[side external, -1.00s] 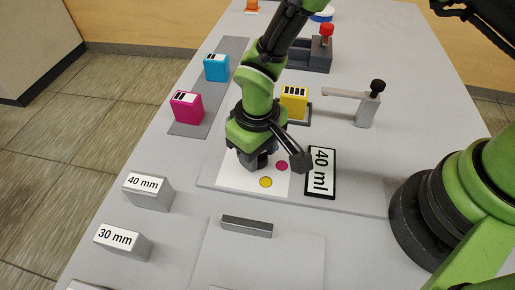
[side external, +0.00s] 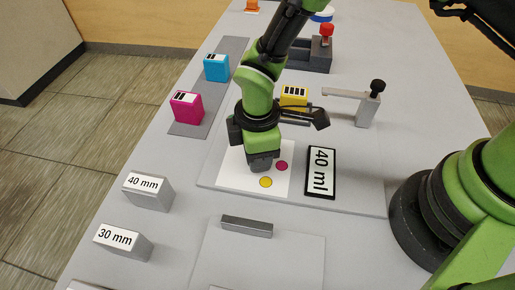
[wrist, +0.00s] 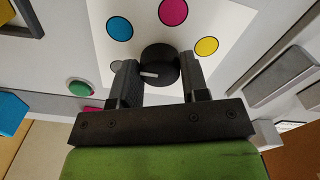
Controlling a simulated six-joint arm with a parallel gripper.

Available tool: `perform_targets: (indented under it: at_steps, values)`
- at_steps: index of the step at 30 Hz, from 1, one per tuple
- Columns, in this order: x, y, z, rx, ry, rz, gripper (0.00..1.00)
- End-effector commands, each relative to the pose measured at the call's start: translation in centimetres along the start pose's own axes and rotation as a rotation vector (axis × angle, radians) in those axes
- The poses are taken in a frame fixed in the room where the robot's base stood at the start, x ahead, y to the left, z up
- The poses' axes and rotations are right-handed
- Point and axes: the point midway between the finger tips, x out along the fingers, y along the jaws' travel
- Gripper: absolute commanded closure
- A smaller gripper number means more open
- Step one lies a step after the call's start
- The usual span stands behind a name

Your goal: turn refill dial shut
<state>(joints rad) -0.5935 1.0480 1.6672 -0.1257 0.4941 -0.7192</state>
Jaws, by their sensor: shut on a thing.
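The refill dial (wrist: 158,62) is a black round knob with a white pointer line, on a white panel (wrist: 229,19) with coloured dots. In the wrist view the pointer lies to the left, toward a grey dot partly behind my left finger. Cyan (wrist: 120,28), magenta (wrist: 173,11) and yellow (wrist: 206,46) dots sit around the knob. My gripper (wrist: 160,80) is shut on the dial, one finger on each side. In the side external view my gripper (side external: 261,166) stands over the panel and hides the dial. A "40 ml" sign (side external: 321,171) lies beside the panel.
A yellow cartridge (side external: 293,97) stands behind my wrist, with a grey lever arm (side external: 350,95) to its right. Magenta (side external: 186,107) and cyan (side external: 216,68) cartridges stand at the left. Blocks marked 40 mm (side external: 148,190) and 30 mm (side external: 122,242) are at the front left.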

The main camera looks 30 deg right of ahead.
Motion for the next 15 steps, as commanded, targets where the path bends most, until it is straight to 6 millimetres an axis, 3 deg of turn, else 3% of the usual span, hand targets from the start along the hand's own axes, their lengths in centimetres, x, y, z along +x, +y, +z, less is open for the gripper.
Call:
perform_targets:
  at_steps: [15]
  values:
    - [-0.06,0.05,-0.06,-0.407,0.002,0.002,0.82]
